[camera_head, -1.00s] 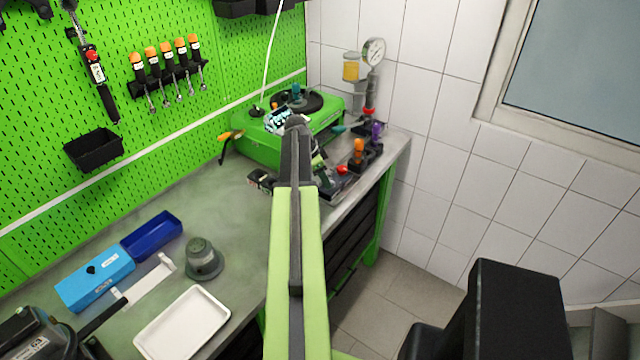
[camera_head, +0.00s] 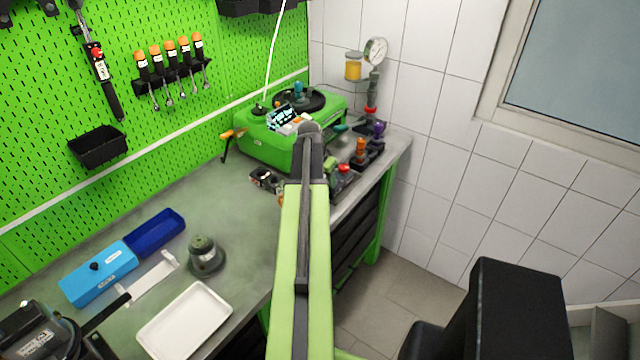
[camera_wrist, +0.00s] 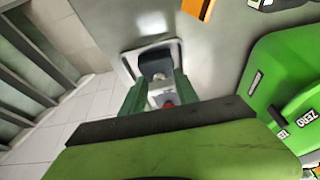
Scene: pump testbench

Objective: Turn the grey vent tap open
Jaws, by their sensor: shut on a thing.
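In the wrist view, my gripper (camera_wrist: 156,88) reaches down with its two green fingers on either side of a dark grey block (camera_wrist: 155,64), which appears to be the grey vent tap. The block stands on a pale metal plate (camera_wrist: 130,62). The fingers are shut on it, and the exact contact is hard to see. A small red part (camera_wrist: 168,103) shows between the fingers. In the head view my arm covers the gripper and the tap, so the tap's angle cannot be told there.
The green pump unit (camera_head: 262,150) stands behind my arm. A red knob (camera_head: 343,169), an orange handle (camera_head: 361,147) and a purple handle (camera_head: 379,130) are to the right. A pressure gauge (camera_head: 376,50) is by the wall. A white tray (camera_head: 186,322) and grey pot (camera_head: 205,256) lie front left.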

